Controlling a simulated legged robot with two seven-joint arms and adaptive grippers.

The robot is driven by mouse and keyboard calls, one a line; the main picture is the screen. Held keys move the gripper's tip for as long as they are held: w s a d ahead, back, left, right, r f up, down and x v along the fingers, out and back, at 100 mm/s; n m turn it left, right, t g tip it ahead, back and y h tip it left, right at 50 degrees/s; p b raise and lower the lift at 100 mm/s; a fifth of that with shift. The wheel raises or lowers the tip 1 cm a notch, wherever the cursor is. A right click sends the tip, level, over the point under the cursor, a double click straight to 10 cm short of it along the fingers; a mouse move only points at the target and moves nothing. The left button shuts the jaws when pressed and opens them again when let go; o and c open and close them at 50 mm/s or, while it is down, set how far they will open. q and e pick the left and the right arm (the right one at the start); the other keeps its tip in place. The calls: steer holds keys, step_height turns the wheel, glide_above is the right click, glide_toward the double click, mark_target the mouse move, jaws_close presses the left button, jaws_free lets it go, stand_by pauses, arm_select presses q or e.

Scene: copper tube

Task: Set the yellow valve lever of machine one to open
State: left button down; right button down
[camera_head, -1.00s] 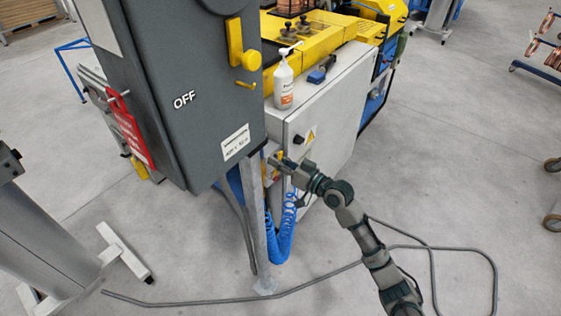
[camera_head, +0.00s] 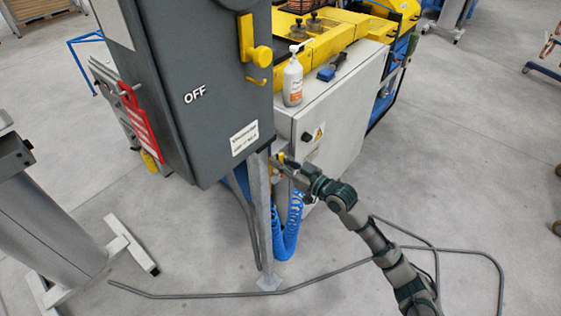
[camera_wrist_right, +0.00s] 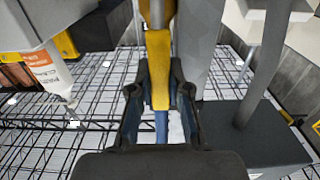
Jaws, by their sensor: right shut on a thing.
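The yellow valve lever (camera_wrist_right: 159,62) runs down between the two fingers of my right gripper (camera_wrist_right: 160,92) in the right wrist view. The fingers press on it from both sides, near its lower end. In the head view my right gripper (camera_head: 281,161) is at the side of the machine, just right of the grey post and below the white cabinet's front edge. There only a small bit of yellow shows at the fingertips; the valve body is mostly hidden. My left gripper is not in view.
A dark grey box marked OFF (camera_head: 195,95) stands close on the left, carried by a metal post (camera_head: 262,230). A coiled blue hose (camera_head: 288,228) hangs under the gripper. A white bottle (camera_head: 293,80) stands on the white cabinet (camera_head: 335,110). A grey cable (camera_head: 330,275) lies on the floor.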

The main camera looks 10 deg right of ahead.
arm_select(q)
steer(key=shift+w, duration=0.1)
arm_select(e)
steer(key=shift+f, duration=0.4)
steer(key=c, duration=1.2)
jaws_free()
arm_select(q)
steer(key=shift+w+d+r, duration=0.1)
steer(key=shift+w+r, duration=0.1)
arm_select(e)
steer(key=shift+o, duration=0.6)
steer(key=shift+d+r, duration=0.1)
steer(key=shift+r, duration=0.15)
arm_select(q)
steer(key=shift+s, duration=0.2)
arm_select(e)
steer(key=v, duration=1.2)
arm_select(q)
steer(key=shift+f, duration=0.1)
arm_select(e)
steer(key=shift+f, duration=0.1)
steer(key=shift+d, duration=0.1)
